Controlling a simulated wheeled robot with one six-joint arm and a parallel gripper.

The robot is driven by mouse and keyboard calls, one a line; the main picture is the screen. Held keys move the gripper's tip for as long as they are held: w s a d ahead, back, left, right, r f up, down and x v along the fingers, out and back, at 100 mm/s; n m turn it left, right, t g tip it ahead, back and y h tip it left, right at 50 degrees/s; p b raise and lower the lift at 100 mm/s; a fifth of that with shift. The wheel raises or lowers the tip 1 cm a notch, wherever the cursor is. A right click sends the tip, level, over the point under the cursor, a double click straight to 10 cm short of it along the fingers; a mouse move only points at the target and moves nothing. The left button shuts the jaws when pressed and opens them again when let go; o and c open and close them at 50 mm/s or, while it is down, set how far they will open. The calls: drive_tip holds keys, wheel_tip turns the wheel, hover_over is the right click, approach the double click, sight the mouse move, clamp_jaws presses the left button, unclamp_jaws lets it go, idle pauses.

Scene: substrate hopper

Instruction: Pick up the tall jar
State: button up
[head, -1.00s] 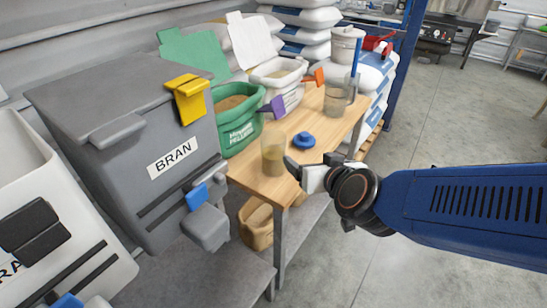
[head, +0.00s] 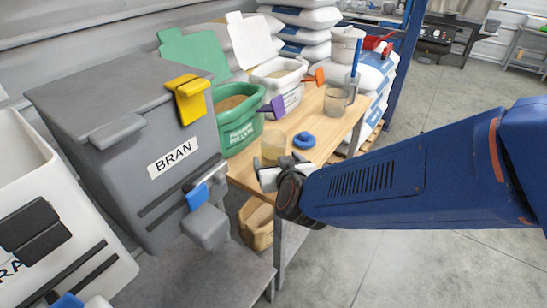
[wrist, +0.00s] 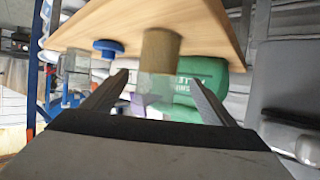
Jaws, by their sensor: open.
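The tall jar (head: 273,147) is clear, part filled with tan material, and stands upright near the front edge of the wooden table (head: 315,122). In the wrist view the jar (wrist: 158,55) shows between and beyond the fingertips, with the picture turned over. My gripper (head: 279,165) is open and empty, just in front of the jar in the head view. Its two fingers (wrist: 155,78) spread to either side of the jar in the wrist view. I cannot tell whether either finger touches it. The gripper hides the jar's lowest part in the head view.
A blue lid (head: 304,140) lies right of the jar. A clear jug (head: 336,102) stands farther back. The grey bran hopper (head: 165,195) stands close on the left.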

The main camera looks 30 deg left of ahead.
sight(275, 157)
drive_tip(key=x, duration=0.4)
drive_tip(key=shift+w+a+f, duration=0.1)
drive_tip(key=shift+w+a, duration=0.05)
drive_tip(key=shift+w, duration=0.05)
drive_tip(key=shift+w+r+x, duration=0.1)
drive_tip(key=shift+r+x, duration=0.1)
drive_tip(key=shift+x, duration=1.15)
drive_tip(key=shift+w+r+x, duration=0.1)
drive_tip(key=shift+r+x, duration=0.1)
drive_tip(key=shift+x, duration=1.1)
drive_tip(key=c, duration=1.4)
wheel_tip(275, 157, up, 10)
drive_tip(key=shift+r, duration=0.1)
